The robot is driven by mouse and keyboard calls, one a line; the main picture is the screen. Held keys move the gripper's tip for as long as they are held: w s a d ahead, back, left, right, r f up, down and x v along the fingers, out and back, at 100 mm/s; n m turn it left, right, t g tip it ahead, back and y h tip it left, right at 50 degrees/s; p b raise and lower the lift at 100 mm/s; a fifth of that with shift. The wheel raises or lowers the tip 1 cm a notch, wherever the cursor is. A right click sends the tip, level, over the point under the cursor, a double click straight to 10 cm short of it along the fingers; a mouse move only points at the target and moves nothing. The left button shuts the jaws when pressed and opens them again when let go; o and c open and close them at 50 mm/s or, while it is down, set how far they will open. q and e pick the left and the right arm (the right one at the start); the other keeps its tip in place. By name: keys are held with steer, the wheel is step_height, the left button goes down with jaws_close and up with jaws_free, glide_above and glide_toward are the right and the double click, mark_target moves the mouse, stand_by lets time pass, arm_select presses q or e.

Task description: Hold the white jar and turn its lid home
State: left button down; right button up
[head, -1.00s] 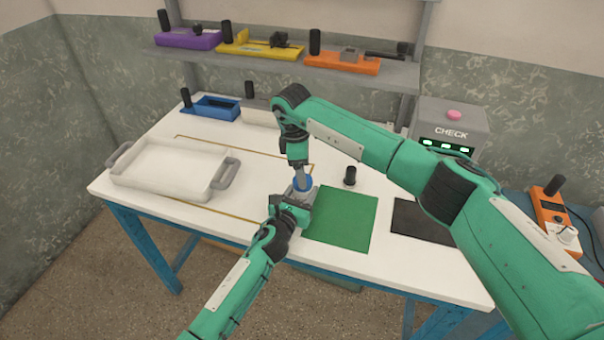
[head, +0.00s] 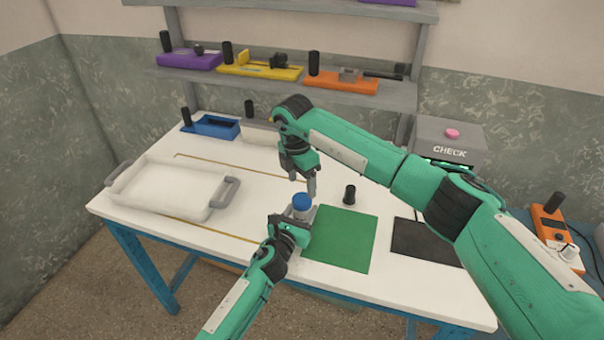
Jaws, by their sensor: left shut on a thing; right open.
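The white jar (head: 300,214) stands upright on the table at the left edge of the green mat. Its blue lid (head: 301,201) sits on top; I cannot tell how far it is turned. My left gripper (head: 298,219) is shut on the jar from the front, and its fingers hide much of the jar's body. My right gripper (head: 312,190) is open and empty, pointing down just above the lid and apart from it.
A green mat (head: 340,240) lies right of the jar, with a small black cylinder (head: 349,195) at its far edge. A white tray (head: 165,190) stands at left, a black mat (head: 428,243) at right. A grey CHECK box (head: 450,140) stands at the back right.

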mark_target(302, 198)
steer(key=n, duration=0.5)
steer(key=shift+r, duration=0.25)
steer(key=n, duration=0.6)
steer(key=shift+r+y, duration=0.3)
steer(key=shift+r, duration=0.05)
steer(key=n, duration=0.4)
steer(key=shift+d+r+n, duration=0.1)
steer(key=shift+r+n, duration=0.15)
steer(key=shift+n, duration=0.05)
steer(key=n, duration=0.5)
steer(key=shift+r, duration=0.25)
steer(key=shift+f, duration=4)
